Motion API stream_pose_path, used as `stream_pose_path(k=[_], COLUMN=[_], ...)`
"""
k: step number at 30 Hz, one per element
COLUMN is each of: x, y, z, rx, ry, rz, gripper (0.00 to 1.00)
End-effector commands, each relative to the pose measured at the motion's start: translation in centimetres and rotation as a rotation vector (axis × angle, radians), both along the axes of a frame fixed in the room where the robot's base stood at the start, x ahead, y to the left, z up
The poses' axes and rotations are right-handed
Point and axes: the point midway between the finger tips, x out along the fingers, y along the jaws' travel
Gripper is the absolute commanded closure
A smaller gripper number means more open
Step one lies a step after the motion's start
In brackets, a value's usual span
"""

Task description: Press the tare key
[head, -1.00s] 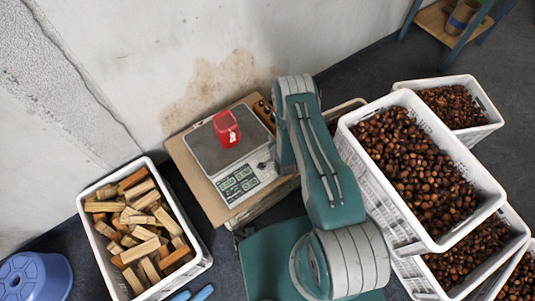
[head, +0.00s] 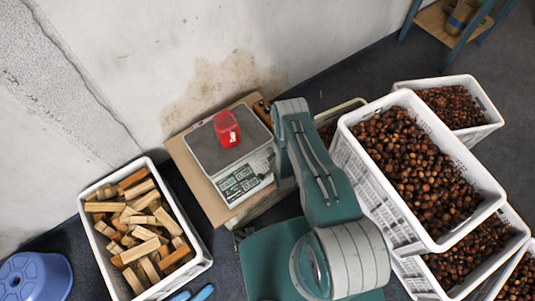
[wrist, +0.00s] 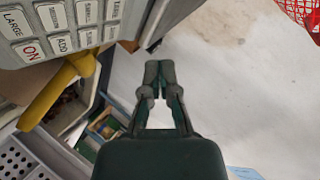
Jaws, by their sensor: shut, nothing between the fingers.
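The scale (head: 207,150) stands on a cardboard sheet by the wall in the head view, with a green display panel (head: 240,183) at its front. My arm covers its right front part. In the wrist view a grey keypad (wrist: 70,22) with several pale keys fills the upper left, with labels such as LARGE, ON and ADD. I cannot make out a tare label. My gripper (wrist: 158,72) is shut and empty, its tips just below and right of the keypad edge. I cannot tell whether they touch anything. The gripper is hidden in the head view.
A crate of wood blocks (head: 204,258) stands left, and crates of chestnuts (head: 377,190) stand right. In the wrist view a yellow bar (wrist: 45,95) lies below the keypad, and red mesh (wrist: 301,12) shows upper right.

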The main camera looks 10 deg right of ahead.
Motion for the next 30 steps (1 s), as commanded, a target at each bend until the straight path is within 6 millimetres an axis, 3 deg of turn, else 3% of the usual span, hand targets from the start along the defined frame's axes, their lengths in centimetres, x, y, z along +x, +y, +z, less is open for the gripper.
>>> stream_pose_path(k=[12, 30], x=[1.3, 1.5], y=[0.6, 0.6], z=[-4.4, -4.9], rx=[-0.001, 0.0], ry=[-0.001, -0.001], rz=[0.001, 0.001], gripper=[1.0, 1.0])
